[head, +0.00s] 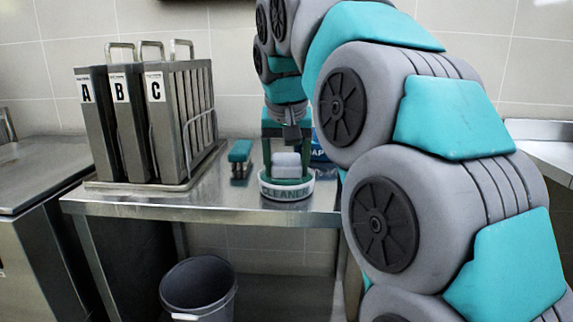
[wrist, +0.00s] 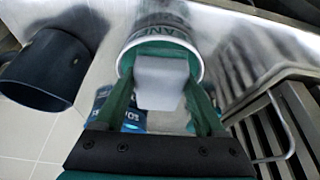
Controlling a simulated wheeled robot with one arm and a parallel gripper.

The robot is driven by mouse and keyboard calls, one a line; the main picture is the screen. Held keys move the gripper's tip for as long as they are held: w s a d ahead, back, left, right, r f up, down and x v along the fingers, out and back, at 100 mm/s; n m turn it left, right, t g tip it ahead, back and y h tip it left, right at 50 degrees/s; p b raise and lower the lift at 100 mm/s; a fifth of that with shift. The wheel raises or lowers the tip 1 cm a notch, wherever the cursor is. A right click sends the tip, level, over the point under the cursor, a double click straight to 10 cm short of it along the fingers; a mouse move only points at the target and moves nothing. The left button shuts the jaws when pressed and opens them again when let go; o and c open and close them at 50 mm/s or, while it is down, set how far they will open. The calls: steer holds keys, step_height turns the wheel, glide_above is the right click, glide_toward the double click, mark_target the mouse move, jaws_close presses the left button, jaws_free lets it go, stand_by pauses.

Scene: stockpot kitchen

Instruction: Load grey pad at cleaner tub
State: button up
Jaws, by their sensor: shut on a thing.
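The grey pad (head: 287,158) is a pale block held between the green fingers of my gripper (head: 287,169). The gripper points down at the round white cleaner tub (head: 286,192), marked CLEANER, on the steel table. The pad's lower end is at the tub's mouth, over a green interior; I cannot tell whether it touches what is inside. In the wrist view the pad (wrist: 160,80) sits between both fingers (wrist: 160,88), in front of the tub's open top (wrist: 160,32).
A rack of steel cases (head: 140,120) marked A, B and C stands left on the table (head: 215,205). A blue soap packet (head: 319,151) is behind my arm. A grey bucket (head: 198,285) stands below.

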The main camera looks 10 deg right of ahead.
steer(key=shift+r, duration=0.1)
steer(key=shift+r+p, duration=1.1)
steer(key=shift+r, duration=2.25)
